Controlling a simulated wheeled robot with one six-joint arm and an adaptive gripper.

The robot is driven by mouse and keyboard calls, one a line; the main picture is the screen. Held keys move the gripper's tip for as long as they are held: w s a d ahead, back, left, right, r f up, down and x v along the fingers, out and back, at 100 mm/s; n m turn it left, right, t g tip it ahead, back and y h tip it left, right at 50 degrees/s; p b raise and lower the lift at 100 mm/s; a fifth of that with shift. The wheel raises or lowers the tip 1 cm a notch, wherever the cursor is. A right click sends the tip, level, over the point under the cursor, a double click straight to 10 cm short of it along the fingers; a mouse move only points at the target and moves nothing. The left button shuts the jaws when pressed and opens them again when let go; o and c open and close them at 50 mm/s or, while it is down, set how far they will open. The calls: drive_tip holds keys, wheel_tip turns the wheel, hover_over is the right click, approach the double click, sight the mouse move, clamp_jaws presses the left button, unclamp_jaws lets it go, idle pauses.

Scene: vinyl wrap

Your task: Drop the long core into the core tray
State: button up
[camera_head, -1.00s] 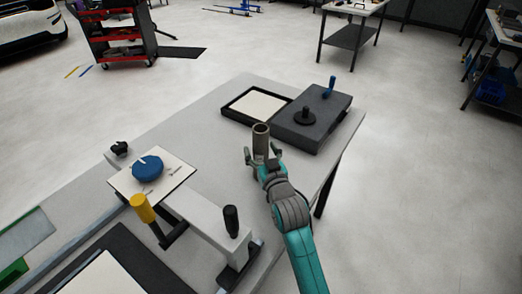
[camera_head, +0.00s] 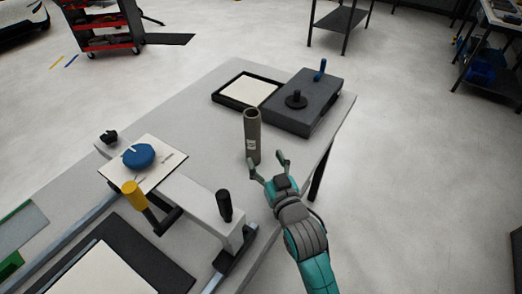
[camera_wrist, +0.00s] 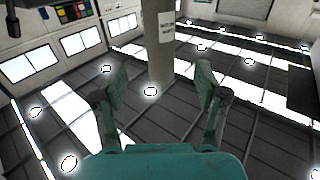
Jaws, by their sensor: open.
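The long core (camera_head: 252,138) is a grey-brown tube with a pale label. It appears upright over the light table, with its open end up. My gripper (camera_head: 268,168) is open and empty, just right of the core's lower part and apart from it. In the wrist view the core (camera_wrist: 160,45) shows beyond and between the spread fingers (camera_wrist: 160,95). The shallow black tray with a cream inside (camera_head: 221,99), which looks like the core tray, lies at the back of the table. No core is in it.
A dark grey block with a black knob and blue handle (camera_head: 318,95) sits right of the tray. A blue disc (camera_head: 138,155), a yellow handle (camera_head: 133,194) and a black-handled press (camera_head: 224,206) stand at left and front. The table between core and tray is clear.

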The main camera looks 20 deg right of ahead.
drive_tip(key=shift+s, duration=0.6)
drive_tip(key=shift+g, duration=0.4)
drive_tip(key=s+f, duration=0.2)
drive_tip(key=s, duration=0.1)
drive_tip(key=s+f, duration=0.2)
drive_tip(key=s, duration=0.1)
drive_tip(key=s+f, duration=0.3)
drive_tip(key=s, duration=0.1)
drive_tip(key=shift+a, duration=0.15)
drive_tip(key=s+f+g, duration=0.2)
drive_tip(key=s, duration=2.7)
drive_tip(key=shift+s+a+f, duration=0.15)
drive_tip(key=shift+a+f, duration=0.05)
drive_tip(key=shift+f, duration=0.2)
drive_tip(key=shift+o, duration=0.6)
drive_tip(key=shift+s+r, duration=0.2)
drive_tip(key=shift+s, duration=0.2)
